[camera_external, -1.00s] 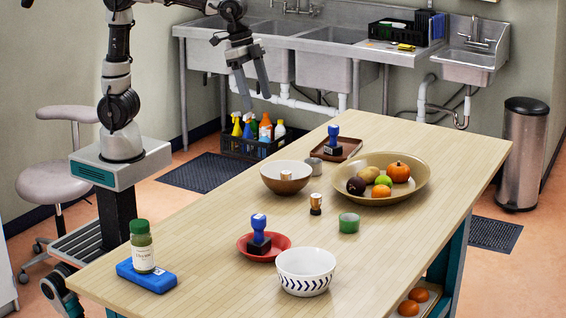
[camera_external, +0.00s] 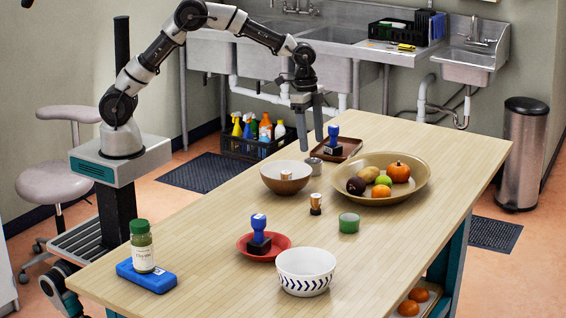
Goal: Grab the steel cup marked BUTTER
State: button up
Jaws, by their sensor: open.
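A small grey metal cup (camera_external: 314,168) stands on the wooden table (camera_external: 215,228), just behind the white and brown bowl (camera_external: 285,178). It looks like the steel cup, but its marking is too small to read. The bowl's rim hides part of its lower left side. My gripper (camera_external: 311,147) points down with its two fingers apart and nothing between them. In the picture its fingertips are just above the cup; how far above or behind it they are, I cannot tell.
A brown tray (camera_external: 351,147) with a blue-handled stamp (camera_external: 333,139) is right of the cup.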

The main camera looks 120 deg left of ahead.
aim_at(313, 161)
jog(key=f, duration=0.8)
jog(key=shift+w+d, duration=0.1)
jog(key=shift+w, duration=0.3)
jog(key=c, duration=1.2)
